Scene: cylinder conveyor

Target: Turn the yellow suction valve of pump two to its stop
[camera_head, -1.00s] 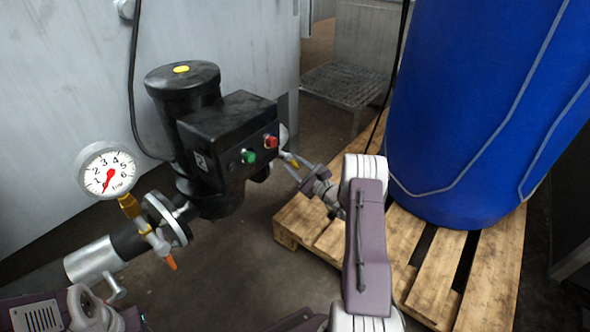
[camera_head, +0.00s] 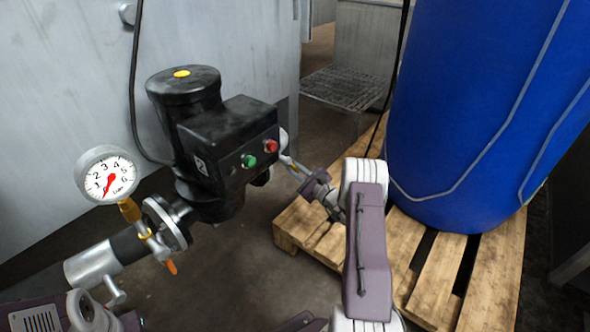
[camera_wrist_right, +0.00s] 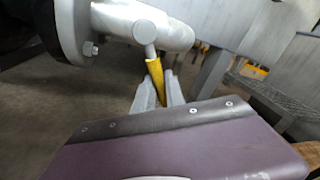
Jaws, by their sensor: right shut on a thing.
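The yellow valve handle (camera_wrist_right: 155,50) hangs from a round grey pivot under a pale metal pipe (camera_wrist_right: 165,25) in the right wrist view. My right gripper (camera_wrist_right: 160,82) is shut on this handle, with a grey finger on each side of it. In the head view the right gripper (camera_head: 297,166) reaches in just right of the black pump (camera_head: 225,135), which hides most of the valve. The pump has a green and a red button.
A pressure gauge (camera_head: 107,175) and an orange-tipped small valve (camera_head: 160,250) sit on the pipe left of the pump. A blue drum (camera_head: 470,110) stands on a wooden pallet (camera_head: 435,280) close to my right arm. Grey floor is open between pump and pallet.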

